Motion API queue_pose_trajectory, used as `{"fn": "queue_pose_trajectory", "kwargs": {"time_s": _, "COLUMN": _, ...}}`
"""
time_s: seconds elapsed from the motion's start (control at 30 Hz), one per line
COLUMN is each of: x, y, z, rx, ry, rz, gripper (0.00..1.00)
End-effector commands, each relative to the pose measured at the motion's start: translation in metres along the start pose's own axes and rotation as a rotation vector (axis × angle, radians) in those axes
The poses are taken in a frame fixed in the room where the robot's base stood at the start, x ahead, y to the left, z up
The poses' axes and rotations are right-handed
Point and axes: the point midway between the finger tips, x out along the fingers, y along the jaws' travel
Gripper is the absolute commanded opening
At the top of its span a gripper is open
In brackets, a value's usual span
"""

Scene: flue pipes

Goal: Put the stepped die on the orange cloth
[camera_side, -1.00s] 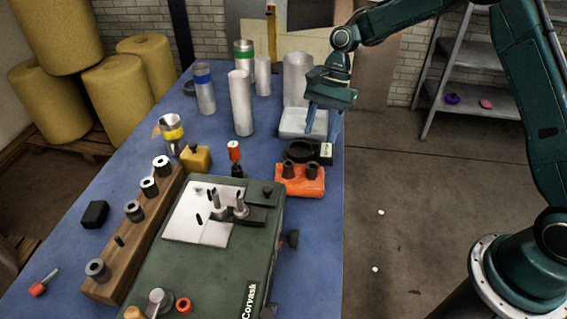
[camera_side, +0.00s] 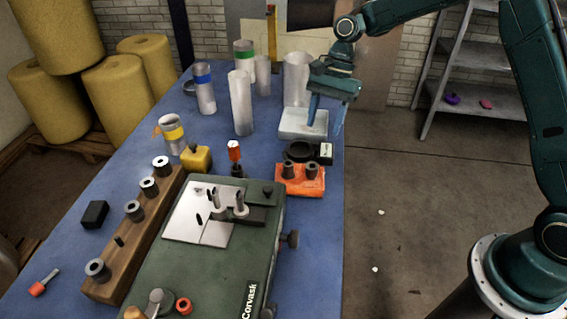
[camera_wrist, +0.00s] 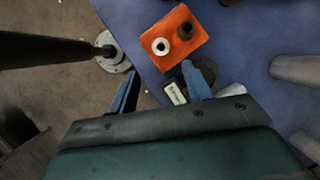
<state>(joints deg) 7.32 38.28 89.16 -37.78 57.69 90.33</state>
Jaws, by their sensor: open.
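The wrist view also shows the cloth (camera_wrist: 190,56). Several dark ring-shaped dies (camera_side: 134,211) sit along a wooden rack (camera_side: 110,284) at the left. I cannot tell which piece is the stepped die. My gripper (camera_side: 326,126) is open and empty, above and beside the white box (camera_side: 298,130), beyond the cloth. In the wrist view my gripper's fingers (camera_wrist: 160,84) are apart, short of the cloth.
A black ring-shaped item (camera_side: 299,151) with a white-labelled block (camera_side: 326,150) sits just behind the cloth. A green machine (camera_side: 235,265) fills the front. Tall grey pipes (camera_side: 241,104) stand at the back.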

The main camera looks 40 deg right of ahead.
Motion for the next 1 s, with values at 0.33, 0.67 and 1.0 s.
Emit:
{"fn": "queue_pose_trajectory", "kwargs": {"time_s": 0.33, "x": -0.051, "y": 0.026, "z": 0.034, "rx": -0.188, "ry": 0.093, "rz": -0.059, "gripper": 0.49}}
{"fn": "queue_pose_trajectory", "kwargs": {"time_s": 0.67, "x": -0.099, "y": 0.074, "z": 0.074, "rx": -0.431, "ry": 0.228, "rz": -0.111, "gripper": 0.49}}
{"fn": "queue_pose_trajectory", "kwargs": {"time_s": 1.0, "x": -0.129, "y": 0.135, "z": 0.107, "rx": -0.671, "ry": 0.378, "rz": -0.133, "gripper": 0.49}}
